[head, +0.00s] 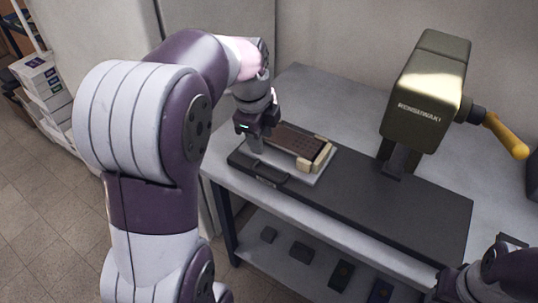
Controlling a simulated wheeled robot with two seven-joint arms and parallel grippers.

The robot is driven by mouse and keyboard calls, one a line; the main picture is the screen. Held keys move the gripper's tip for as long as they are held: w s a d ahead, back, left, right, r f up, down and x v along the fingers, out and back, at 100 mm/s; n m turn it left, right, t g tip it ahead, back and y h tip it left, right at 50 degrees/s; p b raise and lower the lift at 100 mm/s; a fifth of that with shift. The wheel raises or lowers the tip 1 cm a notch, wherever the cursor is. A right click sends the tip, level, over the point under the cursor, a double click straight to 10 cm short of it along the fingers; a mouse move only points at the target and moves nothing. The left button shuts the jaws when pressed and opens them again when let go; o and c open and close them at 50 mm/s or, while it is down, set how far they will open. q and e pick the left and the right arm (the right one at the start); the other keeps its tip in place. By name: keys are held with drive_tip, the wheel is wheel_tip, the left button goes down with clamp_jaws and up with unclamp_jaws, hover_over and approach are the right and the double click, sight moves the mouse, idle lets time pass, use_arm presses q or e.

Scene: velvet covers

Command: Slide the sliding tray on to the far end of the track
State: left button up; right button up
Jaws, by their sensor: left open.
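The sliding tray (315,174) is a light grey plate at the left end of the black track (400,215). It carries a dark brown ribbed piece (298,140) held by beige corner blocks. My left gripper (255,149) is open and points down at the tray's left end, close to the plate. The gripper hides part of that end, and I cannot tell whether a finger touches it. My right gripper (447,287) is partly in view at the lower right, away from the tray, its fingers unclear.
An olive press-like machine (425,95) with a yellow handle (507,137) stands over the back of the track, right of the tray. The grey table (305,85) is clear behind the tray. Several small dark items lie on the lower shelf (265,262). Boxes stand far left.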

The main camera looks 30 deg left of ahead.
use_arm(q)
drive_tip(key=m, duration=0.1)
drive_tip(key=b, duration=0.6)
hover_over(267, 175)
drive_tip(key=s, duration=0.2)
wheel_tip(267, 175, down, 6)
drive_tip(key=f, duration=0.1)
drive_tip(key=shift+m, duration=0.4)
drive_tip(key=f, duration=0.1)
drive_tip(key=w+f, duration=0.1)
drive_tip(key=f, duration=0.3)
drive_tip(key=shift+w+a+f, duration=0.1)
drive_tip(key=shift+w+f, duration=0.1)
drive_tip(key=shift+w, duration=0.1)
clamp_jaws()
